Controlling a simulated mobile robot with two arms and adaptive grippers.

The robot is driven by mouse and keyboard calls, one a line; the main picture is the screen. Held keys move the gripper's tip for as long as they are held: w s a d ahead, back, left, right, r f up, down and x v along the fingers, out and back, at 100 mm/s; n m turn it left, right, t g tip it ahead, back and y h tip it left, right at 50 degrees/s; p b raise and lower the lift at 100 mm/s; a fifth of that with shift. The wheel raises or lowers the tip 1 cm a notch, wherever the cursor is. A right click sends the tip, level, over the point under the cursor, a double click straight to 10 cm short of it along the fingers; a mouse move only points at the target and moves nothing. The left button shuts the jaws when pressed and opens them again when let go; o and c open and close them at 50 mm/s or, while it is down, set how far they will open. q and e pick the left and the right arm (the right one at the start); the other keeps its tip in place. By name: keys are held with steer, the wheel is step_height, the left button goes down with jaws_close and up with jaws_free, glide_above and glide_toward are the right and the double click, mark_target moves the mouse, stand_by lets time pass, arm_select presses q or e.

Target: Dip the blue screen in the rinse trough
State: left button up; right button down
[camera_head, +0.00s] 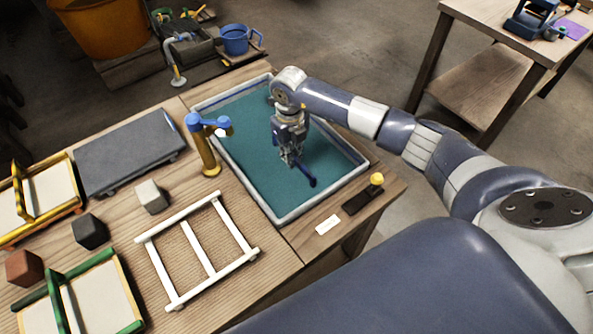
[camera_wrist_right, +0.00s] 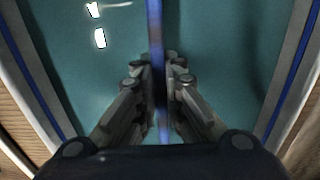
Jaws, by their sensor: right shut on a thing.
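The rinse trough (camera_head: 335,180) is a pale-rimmed tub of teal liquid on the wooden table. My right gripper (camera_head: 291,160) is over the trough, pointing down, shut on the blue bar of the blue screen (camera_head: 312,182). In the right wrist view the blue bar (camera_wrist_right: 156,45) runs between the fingertips of my right gripper (camera_wrist_right: 160,85). The rest of the screen is not clear, seemingly under the liquid; I cannot tell its depth. Blue strips (camera_wrist_right: 294,75) show along the trough's inner sides. My left gripper is not in view.
A yellow-brown post with a blue head (camera_head: 206,145) stands at the trough's left edge. A white rack (camera_head: 198,250), a grey slab (camera_head: 130,150), a green screen (camera_head: 100,295) and a yellow screen (camera_head: 45,190) lie left. A dark block with a yellow knob (camera_head: 362,195) sits near the right corner.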

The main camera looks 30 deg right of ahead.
steer(key=shift+w+a+b, duration=0.1)
steer(key=shift+w+b, duration=0.3)
steer(key=shift+w, duration=0.3)
steer(key=shift+s+r+p, duration=0.15)
steer(key=shift+s+p, duration=0.35)
steer(key=shift+p, duration=0.05)
steer(key=shift+s+d+p, duration=0.25)
steer(key=shift+s+p, duration=0.4)
steer(key=shift+s, duration=0.4)
steer(key=shift+w, duration=0.15)
